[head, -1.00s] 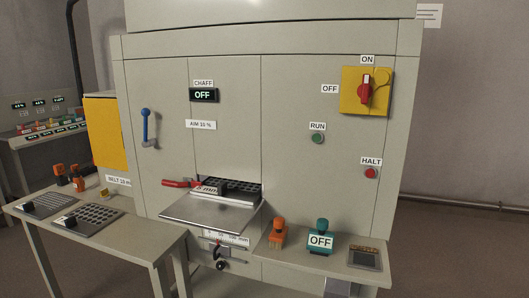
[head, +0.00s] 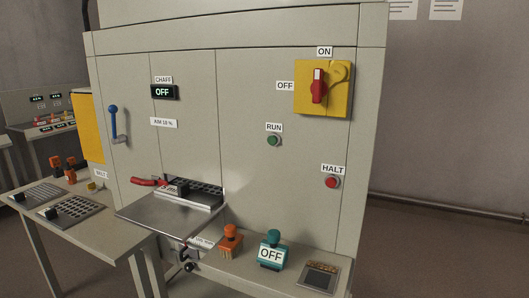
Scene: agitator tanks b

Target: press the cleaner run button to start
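The cleaner is a tall grey cabinet (head: 240,100) facing me. Its green run button (head: 273,141) sits on the right half of the front, under a RUN label (head: 274,127). Nothing touches the button or covers it. The red halt button (head: 332,183) is lower and to the right, under a HALT label. A red rotary switch (head: 318,90) on a yellow plate (head: 339,102) is above the run button, its handle upright toward the ON label. The chaff display (head: 164,92) reads OFF. Neither of my grippers shows in the head view.
A sloping metal tray (head: 165,218) sticks out from the cabinet front. A shelf below the buttons holds an orange-handled brush (head: 230,239), a teal-handled item marked OFF (head: 271,252) and a small dark-faced device (head: 319,278). A side table (head: 100,236) stands at left. Floor at right is clear.

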